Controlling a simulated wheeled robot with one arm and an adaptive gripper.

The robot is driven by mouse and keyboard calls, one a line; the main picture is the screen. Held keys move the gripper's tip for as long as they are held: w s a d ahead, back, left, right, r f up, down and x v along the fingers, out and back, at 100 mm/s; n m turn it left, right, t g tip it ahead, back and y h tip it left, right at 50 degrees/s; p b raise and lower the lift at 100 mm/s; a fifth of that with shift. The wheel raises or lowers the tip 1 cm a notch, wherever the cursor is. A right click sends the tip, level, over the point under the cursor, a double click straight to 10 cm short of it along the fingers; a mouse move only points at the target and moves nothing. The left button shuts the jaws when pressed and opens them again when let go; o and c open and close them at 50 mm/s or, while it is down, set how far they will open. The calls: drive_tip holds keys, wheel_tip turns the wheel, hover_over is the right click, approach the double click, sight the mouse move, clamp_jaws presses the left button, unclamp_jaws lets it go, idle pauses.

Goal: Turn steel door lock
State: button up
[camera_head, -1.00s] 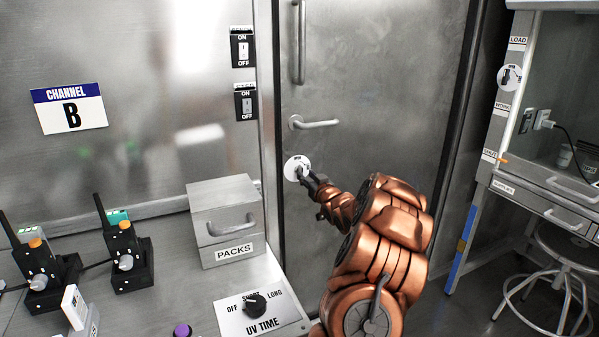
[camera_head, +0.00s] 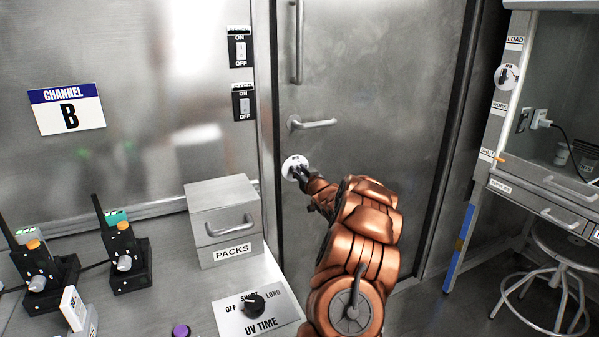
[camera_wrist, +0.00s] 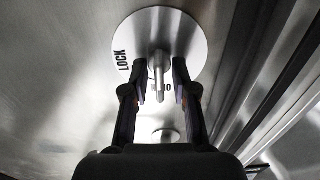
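The steel door (camera_head: 380,90) stands shut in front of me, with a lever handle (camera_head: 314,123) above its lock. The lock is a round pale disc (camera_head: 290,163) on the door. In the wrist view the disc (camera_wrist: 190,30) fills the upper middle, with "LOCK" printed at its left and a thin turn piece (camera_wrist: 160,65) sticking out. My gripper (camera_wrist: 162,75) is open, with one finger on each side of the turn piece and gaps showing between. In the head view my gripper (camera_head: 302,172) covers part of the disc.
A PACKS drawer box (camera_head: 222,195) and a UV TIME dial (camera_head: 253,304) are on the counter left of my arm. Radios (camera_head: 125,250) stand further left. A fume cabinet (camera_head: 510,120) and a stool (camera_head: 555,270) are at the right.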

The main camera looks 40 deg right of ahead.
clamp_jaws()
drive_tip(key=shift+r+m+p, duration=0.15)
drive_tip(key=shift+m+p, duration=0.15)
drive_tip(key=shift+p, duration=0.4)
drive_tip(key=shift+d+r+m+p, duration=0.15)
drive_tip(key=shift+m+p, duration=0.45)
drive_tip(key=shift+p, duration=0.45)
drive_tip(key=m+p, duration=0.4)
drive_tip(key=p, duration=0.1)
drive_tip(key=shift+s+p, duration=0.1)
drive_tip(key=shift+p, duration=0.25)
drive_tip(key=m+p, duration=0.2)
drive_tip(key=m, duration=0.2)
drive_tip(key=m+p, duration=0.1)
drive_tip(key=m, duration=0.3)
drive_tip(key=f+m+p, duration=0.1)
drive_tip(key=m+p, duration=0.1)
drive_tip(key=m, duration=0.2)
drive_tip(key=shift+d+p, duration=0.2)
drive_tip(key=shift+p, duration=0.15)
drive_tip(key=shift+f, duration=0.1)
